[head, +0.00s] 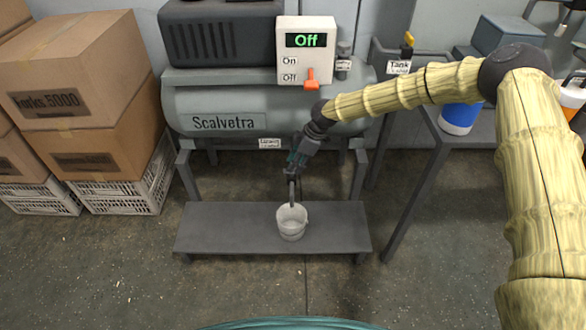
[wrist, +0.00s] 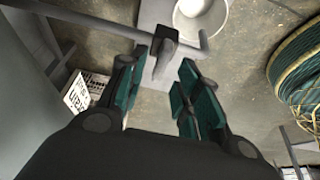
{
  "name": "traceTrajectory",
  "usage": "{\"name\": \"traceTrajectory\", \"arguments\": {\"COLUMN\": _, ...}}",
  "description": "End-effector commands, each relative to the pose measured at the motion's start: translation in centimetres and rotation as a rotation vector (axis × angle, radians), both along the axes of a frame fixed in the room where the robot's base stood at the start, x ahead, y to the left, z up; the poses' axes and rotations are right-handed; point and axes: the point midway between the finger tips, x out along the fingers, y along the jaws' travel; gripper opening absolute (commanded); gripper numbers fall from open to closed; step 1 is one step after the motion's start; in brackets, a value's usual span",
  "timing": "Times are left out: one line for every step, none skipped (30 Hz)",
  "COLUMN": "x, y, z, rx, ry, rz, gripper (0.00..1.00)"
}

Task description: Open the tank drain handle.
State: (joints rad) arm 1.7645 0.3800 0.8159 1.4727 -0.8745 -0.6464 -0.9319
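The grey tank (head: 215,105), marked Scalvetra, stands on legs behind a low bench. A white tag (wrist: 80,94) beneath it seems to read "Drain" in the wrist view. A small dark grey fitting with a handle-like bar (wrist: 164,58) shows between my fingertips; I take it to be the drain handle. My gripper (wrist: 163,70) is open, teal fingers on either side of the fitting, with gaps visible; contact is not clear. In the head view my gripper (head: 296,165) points down below the tank and hides the fitting.
A white bucket (head: 291,223) stands on the low bench (head: 220,230) below my gripper. The control box (head: 305,60) shows "Off" with an orange lever. Cardboard boxes (head: 85,75) are stacked left. A table leg (head: 410,205) stands right. Floor in front is clear.

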Motion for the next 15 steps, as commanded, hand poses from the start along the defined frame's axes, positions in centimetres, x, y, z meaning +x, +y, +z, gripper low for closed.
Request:
{"name": "traceTrajectory", "arguments": {"x": 0.0, "y": 0.3, "z": -0.8, "rx": 0.000, "ry": 0.001, "rz": 0.001, "gripper": 0.33}}
{"name": "traceTrajectory", "arguments": {"x": 0.0, "y": 0.4, "z": -1.1, "rx": 0.000, "ry": 0.001, "rz": 0.000, "gripper": 0.33}}
{"name": "traceTrajectory", "arguments": {"x": 0.0, "y": 0.5, "z": -1.4, "rx": 0.000, "ry": 0.001, "rz": 0.000, "gripper": 0.33}}
{"name": "traceTrajectory", "arguments": {"x": 0.0, "y": 0.6, "z": -1.6, "rx": 0.000, "ry": 0.001, "rz": 0.000, "gripper": 0.33}}
{"name": "traceTrajectory", "arguments": {"x": 0.0, "y": 0.7, "z": -1.8, "rx": 0.000, "ry": 0.001, "rz": 0.000, "gripper": 0.33}}
{"name": "traceTrajectory", "arguments": {"x": 0.0, "y": 0.8, "z": -2.0, "rx": 0.000, "ry": 0.000, "rz": 0.000, "gripper": 0.33}}
{"name": "traceTrajectory", "arguments": {"x": 0.0, "y": 0.9, "z": -2.1, "rx": 0.000, "ry": 0.000, "rz": 0.000, "gripper": 0.33}}
{"name": "traceTrajectory", "arguments": {"x": 0.0, "y": 0.9, "z": -2.2, "rx": 0.000, "ry": 0.000, "rz": 0.000, "gripper": 0.33}}
{"name": "traceTrajectory", "arguments": {"x": 0.0, "y": 1.0, "z": -2.3, "rx": 0.000, "ry": 0.000, "rz": 0.000, "gripper": 0.33}}
{"name": "traceTrajectory", "arguments": {"x": 0.0, "y": 1.0, "z": -2.4, "rx": 0.000, "ry": 0.000, "rz": 0.000, "gripper": 0.33}}
{"name": "traceTrajectory", "arguments": {"x": 0.0, "y": 1.0, "z": -2.4, "rx": 0.000, "ry": 0.000, "rz": 0.000, "gripper": 0.33}}
{"name": "traceTrajectory", "arguments": {"x": 0.0, "y": 1.0, "z": -2.4, "rx": 0.000, "ry": 0.000, "rz": 0.000, "gripper": 0.33}}
{"name": "traceTrajectory", "arguments": {"x": 0.0, "y": 1.0, "z": -2.4, "rx": 0.000, "ry": 0.000, "rz": 0.000, "gripper": 0.33}}
{"name": "traceTrajectory", "arguments": {"x": 0.0, "y": 1.0, "z": -2.4, "rx": 0.000, "ry": 0.000, "rz": 0.000, "gripper": 0.33}}
{"name": "traceTrajectory", "arguments": {"x": 0.0, "y": 1.0, "z": -2.4, "rx": 0.000, "ry": 0.000, "rz": 0.000, "gripper": 0.33}}
